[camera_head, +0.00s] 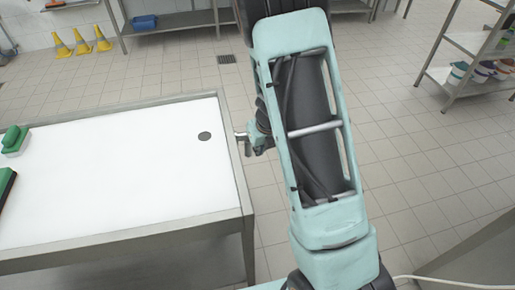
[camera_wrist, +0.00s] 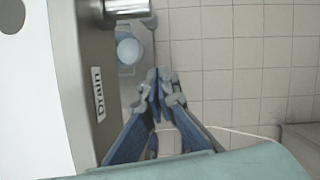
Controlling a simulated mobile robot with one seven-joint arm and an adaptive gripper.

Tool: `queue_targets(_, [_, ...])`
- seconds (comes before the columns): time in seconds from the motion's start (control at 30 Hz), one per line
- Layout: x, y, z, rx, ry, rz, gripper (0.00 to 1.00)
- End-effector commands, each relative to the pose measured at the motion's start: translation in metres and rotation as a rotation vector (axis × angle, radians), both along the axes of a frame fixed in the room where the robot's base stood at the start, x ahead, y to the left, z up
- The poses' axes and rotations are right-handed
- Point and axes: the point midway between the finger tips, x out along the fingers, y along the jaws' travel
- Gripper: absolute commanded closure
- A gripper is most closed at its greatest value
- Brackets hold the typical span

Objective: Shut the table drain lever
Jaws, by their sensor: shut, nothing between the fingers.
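The white-topped table (camera_head: 120,215) has a metal rim and a dark drain hole (camera_head: 204,136) near its right edge. A silver metal piece, apparently the drain lever (camera_head: 241,136), sticks out from that edge; in the wrist view a shiny metal cylinder (camera_wrist: 126,8) shows at the top, cut by the frame. Below it is a round pale fitting (camera_wrist: 128,50). A "Drain" label (camera_wrist: 98,95) is on the rim. My gripper (camera_wrist: 158,78) is shut and empty, just right of and below the fitting; contact cannot be told. In the head view my arm partly hides it.
A green-topped brush (camera_head: 15,140) and a dark green-edged item (camera_head: 5,185) lie on the table's left. Yellow cones (camera_head: 82,43) stand by the back wall. Shelves with buckets (camera_head: 480,70) are at the right.

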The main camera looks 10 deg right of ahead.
Motion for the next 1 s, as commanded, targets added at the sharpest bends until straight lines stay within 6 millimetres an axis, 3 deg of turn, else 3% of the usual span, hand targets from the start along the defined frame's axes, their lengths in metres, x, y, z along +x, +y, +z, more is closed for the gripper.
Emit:
queue_targets(0.03, [0.002,0.0,-0.014,0.001,0.003,-0.001,1.0])
queue_targets(0.4, [0.028,0.004,-0.085,0.0,0.0,0.001,1.0])
queue_targets(0.47, [0.039,0.007,-0.076,-0.001,-0.001,0.005,1.0])
queue_targets(0.7, [0.06,0.011,-0.076,-0.001,0.0,0.004,1.0])
queue_targets(1.0, [0.065,0.012,-0.076,-0.001,0.0,0.003,1.0])
